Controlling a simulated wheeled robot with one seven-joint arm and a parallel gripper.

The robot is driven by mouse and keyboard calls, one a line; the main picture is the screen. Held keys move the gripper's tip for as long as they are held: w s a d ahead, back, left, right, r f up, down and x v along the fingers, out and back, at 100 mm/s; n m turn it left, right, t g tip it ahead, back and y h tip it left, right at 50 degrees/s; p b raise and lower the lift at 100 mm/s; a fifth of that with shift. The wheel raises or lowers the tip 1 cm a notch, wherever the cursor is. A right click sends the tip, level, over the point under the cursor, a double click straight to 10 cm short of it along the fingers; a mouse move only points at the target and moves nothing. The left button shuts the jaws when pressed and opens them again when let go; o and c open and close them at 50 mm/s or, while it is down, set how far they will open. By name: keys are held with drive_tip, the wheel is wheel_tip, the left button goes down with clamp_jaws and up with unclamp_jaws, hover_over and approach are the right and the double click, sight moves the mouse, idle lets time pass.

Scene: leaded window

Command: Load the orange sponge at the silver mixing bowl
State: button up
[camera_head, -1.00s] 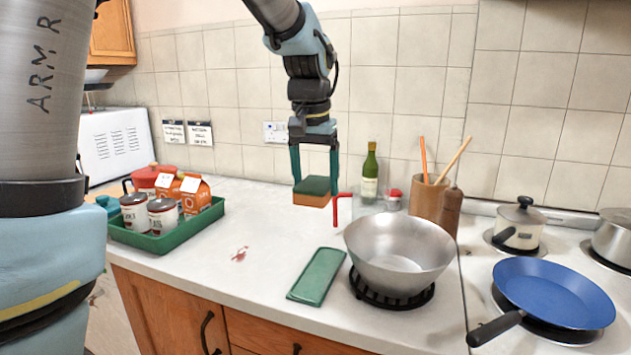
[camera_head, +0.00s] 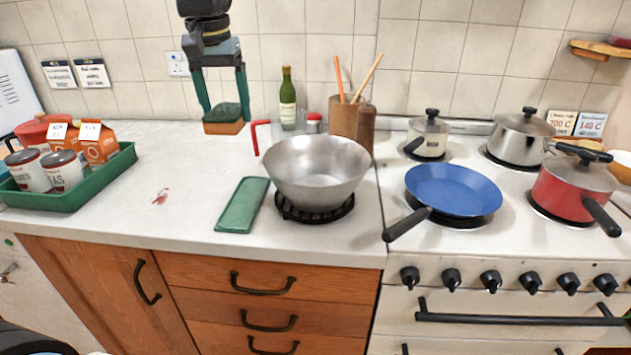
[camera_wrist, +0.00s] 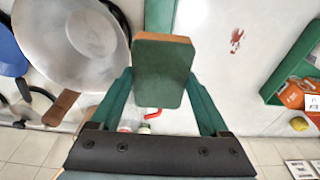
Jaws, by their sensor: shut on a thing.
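My gripper (camera_head: 223,104) is shut on the orange sponge (camera_head: 224,128), which has a green top layer, and holds it in the air above the counter. In the wrist view the sponge (camera_wrist: 162,70) sits between the two green fingers, its green face toward the camera. The silver mixing bowl (camera_head: 318,172) stands on a black trivet (camera_head: 314,207) to the right of the gripper in the head view. In the wrist view the bowl (camera_wrist: 60,40) is at the upper left, apart from the sponge. Its visible inside is empty.
A red-handled clear jug (camera_head: 257,138), a green bottle (camera_head: 288,100) and a utensil crock (camera_head: 346,117) stand behind the bowl. A flat green board (camera_head: 243,204) lies left of it. A green tray (camera_head: 75,196) holds cans and cartons. A blue pan (camera_head: 454,189) sits on the stove.

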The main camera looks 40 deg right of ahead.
idle(0.3)
drive_tip(key=s+d+h+p, duration=0.3)
drive_tip(key=s+d+p, duration=0.6)
drive_tip(key=d, duration=0.4)
drive_tip(key=shift+g, duration=0.4)
drive_tip(key=f+b, duration=0.7)
drive_tip(key=f, duration=0.2)
drive_tip(key=f+b, duration=0.4)
drive_tip(key=shift+s+f+b, duration=0.25)
drive_tip(key=shift+f+b, duration=0.05)
drive_tip(key=shift+r, duration=0.15)
